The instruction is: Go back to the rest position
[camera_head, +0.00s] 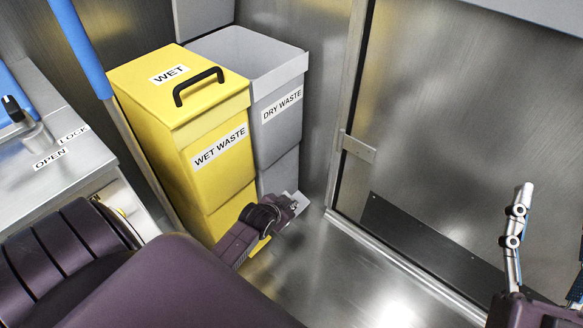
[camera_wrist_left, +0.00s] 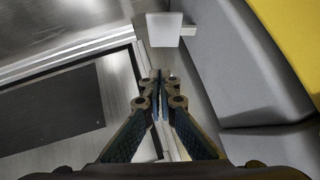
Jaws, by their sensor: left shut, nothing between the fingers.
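My left arm reaches in from the left, and its gripper (camera_head: 292,203) is low in front of the bins, seen partly from behind. In the left wrist view the two fingers (camera_wrist_left: 160,84) meet at their tips, shut with nothing between them. My right gripper (camera_head: 548,235) is at the lower right edge. One finger points up and part of the other shows at the edge, well apart, with nothing seen between them. Its second finger is mostly cut off.
A yellow wet waste bin (camera_head: 180,120) with a black-handled lid stands beside an open grey dry waste bin (camera_head: 279,110). A metal counter (camera_head: 60,150) with a lever and open/lock labels is at left. A metal wall (camera_head: 460,130) is at right. Bare floor (camera_head: 350,275) lies between.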

